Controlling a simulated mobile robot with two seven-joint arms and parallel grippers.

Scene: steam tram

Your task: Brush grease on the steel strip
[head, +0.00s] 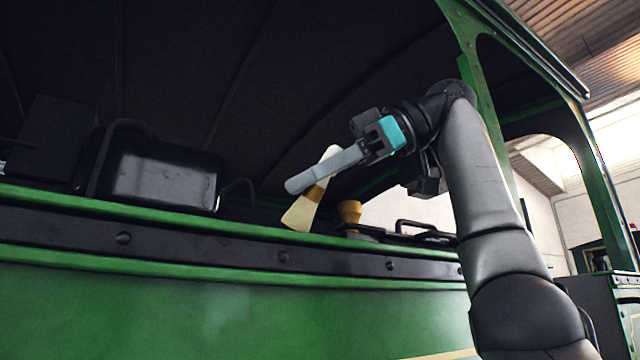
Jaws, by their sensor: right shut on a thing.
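My right gripper (297,184) is shut on a brush (301,214) with a pale handle end above the fingers and a flared cream head below them. The brush is tilted, its head pointing down and to the left. A dark strip with rivets (200,250), which looks like the steel strip, runs along the green tram side below the brush. The brush head shows just above the green ledge over this strip; I cannot tell whether it touches anything. No grease can be made out on the strip. My left gripper is out of view.
A glossy black box (163,180) stands behind the ledge at the left. A brown-yellow cup-shaped fitting (349,212) and black handles (425,229) are right of the brush. A green post (485,110) and dark roof frame the cab. The space before the green side panel (200,315) is clear at the left.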

